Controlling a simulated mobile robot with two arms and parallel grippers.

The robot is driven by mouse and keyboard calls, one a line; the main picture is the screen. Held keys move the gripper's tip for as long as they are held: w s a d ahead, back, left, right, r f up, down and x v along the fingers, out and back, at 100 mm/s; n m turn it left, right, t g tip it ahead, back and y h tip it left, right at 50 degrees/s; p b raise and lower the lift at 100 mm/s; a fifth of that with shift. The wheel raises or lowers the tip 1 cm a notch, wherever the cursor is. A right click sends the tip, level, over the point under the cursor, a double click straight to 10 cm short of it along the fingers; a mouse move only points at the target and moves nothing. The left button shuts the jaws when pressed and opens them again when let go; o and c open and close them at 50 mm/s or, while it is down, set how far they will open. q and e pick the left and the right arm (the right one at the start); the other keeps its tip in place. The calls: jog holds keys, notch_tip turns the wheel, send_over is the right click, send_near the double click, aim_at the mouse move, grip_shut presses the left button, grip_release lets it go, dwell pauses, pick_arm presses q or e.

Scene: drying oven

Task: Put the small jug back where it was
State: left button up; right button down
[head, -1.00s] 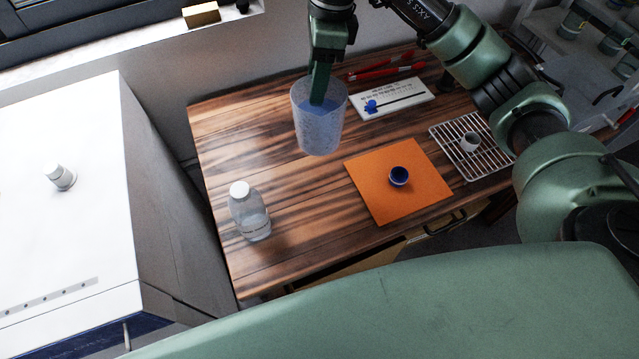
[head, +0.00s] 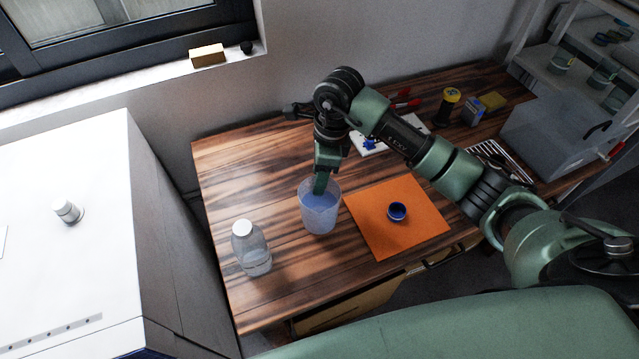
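The small jug (head: 320,217) is a translucent beaker with bluish contents. It is upright at the middle of the wooden table, left of the orange mat (head: 425,232). My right gripper (head: 321,184) comes down from above with its fingers at the jug's rim and appears shut on its wall. The fingertips are partly hidden by the jug. The jug is at or just above the table top; I cannot tell if it touches. My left gripper is not in view.
A clear bottle with a white cap (head: 250,252) stands left of the jug. A small blue cup (head: 397,212) sits on the mat.

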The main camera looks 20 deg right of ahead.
notch_tip(320, 180, down, 3)
jog(key=shift+s+f, duration=0.1)
jog(key=shift+f+p, duration=0.3)
jog(key=shift+f, duration=0.15)
jog(key=shift+f, duration=0.1)
jog(key=c, duration=0.7)
grip_release()
